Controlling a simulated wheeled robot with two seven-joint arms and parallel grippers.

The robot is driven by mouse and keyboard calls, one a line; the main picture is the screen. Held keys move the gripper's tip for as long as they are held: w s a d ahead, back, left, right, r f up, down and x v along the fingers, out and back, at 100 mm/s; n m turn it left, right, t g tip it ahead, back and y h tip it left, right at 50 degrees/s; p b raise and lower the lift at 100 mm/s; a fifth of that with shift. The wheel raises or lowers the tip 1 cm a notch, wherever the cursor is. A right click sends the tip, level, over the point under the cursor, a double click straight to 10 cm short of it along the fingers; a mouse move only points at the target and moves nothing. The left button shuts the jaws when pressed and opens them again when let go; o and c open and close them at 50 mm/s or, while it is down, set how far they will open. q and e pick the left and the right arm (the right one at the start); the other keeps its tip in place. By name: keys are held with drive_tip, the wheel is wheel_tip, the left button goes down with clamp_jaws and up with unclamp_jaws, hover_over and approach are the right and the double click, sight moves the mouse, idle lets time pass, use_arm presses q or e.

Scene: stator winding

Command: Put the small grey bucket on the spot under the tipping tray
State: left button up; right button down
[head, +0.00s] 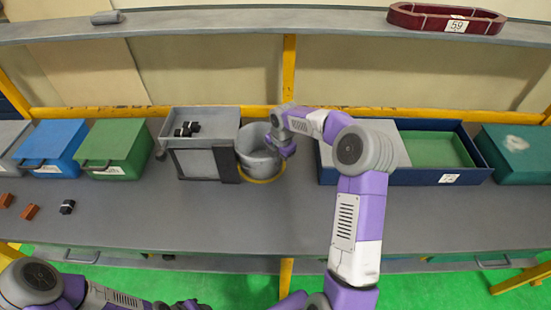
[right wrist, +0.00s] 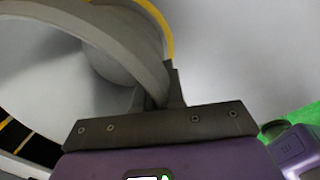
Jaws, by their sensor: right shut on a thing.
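The small grey bucket (head: 253,158) stands upright beside the right side of the tipping tray (head: 212,119), over a yellow ring-marked spot (head: 264,181) on the bench. The ring's front and right edge show past the bucket; I cannot tell whether its base touches the bench. My right gripper (head: 281,147) is at the bucket's right side. In the right wrist view, my right gripper (right wrist: 158,92) is shut on the bucket's rim (right wrist: 115,38), and a yellow arc of the ring shows beyond. My left gripper (head: 188,304) is at the bottom edge, partly cut off; its jaws are unclear.
The tray holds several small black parts (head: 187,129) on its stand. Green (head: 111,150) and blue (head: 52,147) boxes stand left. A dark blue crate (head: 405,174) stands right, behind my right arm. Orange blocks (head: 29,211) and a black part (head: 67,207) lie front left. The front middle bench is clear.

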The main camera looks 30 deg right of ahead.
drive_tip(key=shift+w+f, duration=0.1)
drive_tip(key=shift+w, duration=0.15)
drive_tip(key=c, duration=1.5)
unclamp_jaws()
drive_tip(key=shift+f, duration=0.1)
drive_tip(key=shift+c, duration=0.2)
drive_tip(key=o, duration=0.3)
wheel_tip(320, 180, up, 12)
drive_tip(key=s+p, duration=0.1)
drive_tip(key=shift+s+d+p, duration=0.25)
drive_tip(key=shift+s+p, duration=0.05)
drive_tip(key=shift+p, duration=0.1)
